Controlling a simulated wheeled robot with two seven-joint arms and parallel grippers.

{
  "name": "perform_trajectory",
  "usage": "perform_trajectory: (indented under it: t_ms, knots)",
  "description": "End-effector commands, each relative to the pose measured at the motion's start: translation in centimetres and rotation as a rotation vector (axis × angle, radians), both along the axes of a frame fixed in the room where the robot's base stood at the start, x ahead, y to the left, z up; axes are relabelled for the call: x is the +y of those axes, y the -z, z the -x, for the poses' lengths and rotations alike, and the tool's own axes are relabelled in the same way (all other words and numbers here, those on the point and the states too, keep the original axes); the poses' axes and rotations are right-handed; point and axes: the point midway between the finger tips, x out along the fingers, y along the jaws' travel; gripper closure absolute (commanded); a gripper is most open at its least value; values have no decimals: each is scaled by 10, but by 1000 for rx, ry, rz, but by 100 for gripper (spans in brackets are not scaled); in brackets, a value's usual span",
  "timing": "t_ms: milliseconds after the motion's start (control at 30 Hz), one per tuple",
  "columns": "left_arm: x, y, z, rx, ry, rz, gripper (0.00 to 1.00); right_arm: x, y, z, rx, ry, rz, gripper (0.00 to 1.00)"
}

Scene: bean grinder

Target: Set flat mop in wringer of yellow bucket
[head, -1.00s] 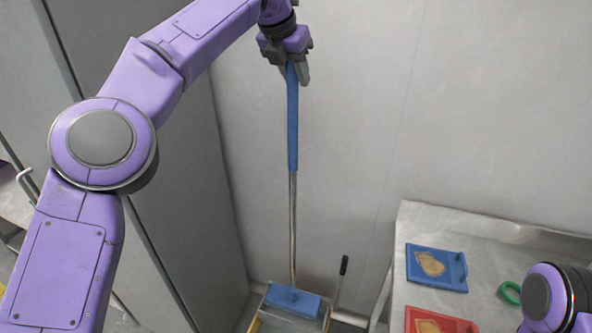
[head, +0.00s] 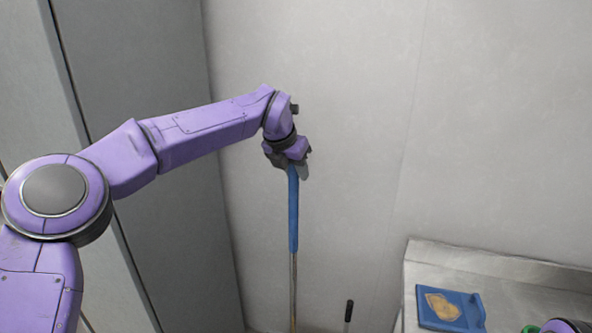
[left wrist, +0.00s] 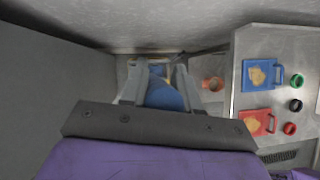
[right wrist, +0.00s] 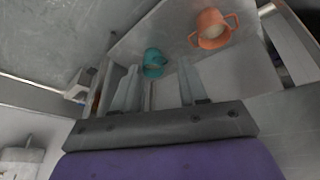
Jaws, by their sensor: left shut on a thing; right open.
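My left gripper (head: 293,166) is shut on the flat mop's blue handle grip (head: 293,215), near its upper end. The mop hangs or stands about upright, its metal pole running out of the bottom of the head view. The mop's blue handle (left wrist: 163,95) also shows between the fingers in the left wrist view. A small yellow part of the bucket (left wrist: 132,62) shows beyond it, mostly hidden. The mop head's seating in the wringer cannot be told. A black-tipped lever (head: 349,311) stands right of the pole. My right gripper (right wrist: 158,88) is open and empty.
A metal table (head: 425,262) at the right holds a blue board (head: 450,308). In the left wrist view a red board (left wrist: 257,122) and small rings lie there. A teal cup (right wrist: 153,60) and an orange two-handled pot (right wrist: 212,30) show in the right wrist view.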

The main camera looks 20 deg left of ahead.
Motion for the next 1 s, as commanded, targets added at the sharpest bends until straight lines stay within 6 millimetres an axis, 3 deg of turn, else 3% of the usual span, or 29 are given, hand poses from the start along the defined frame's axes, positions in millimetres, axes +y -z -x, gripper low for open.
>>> perform_trajectory:
  t_ms: [100,133,200,567,1000]
  knots:
    - [0,0,0,-2,0,0,100,0,1,0,0,0,0,57]
    - [0,2,0,0,1,0,66,0,2,0,0,0,0,57]
    - [0,1,0,0,1,0,44,0,1,0,0,0,0,57]
    - [0,-4,2,-2,0,0,44,0,2,0,0,0,0,57]
    - [12,-90,51,-3,-1,-1,44,0,16,0,0,0,0,57]
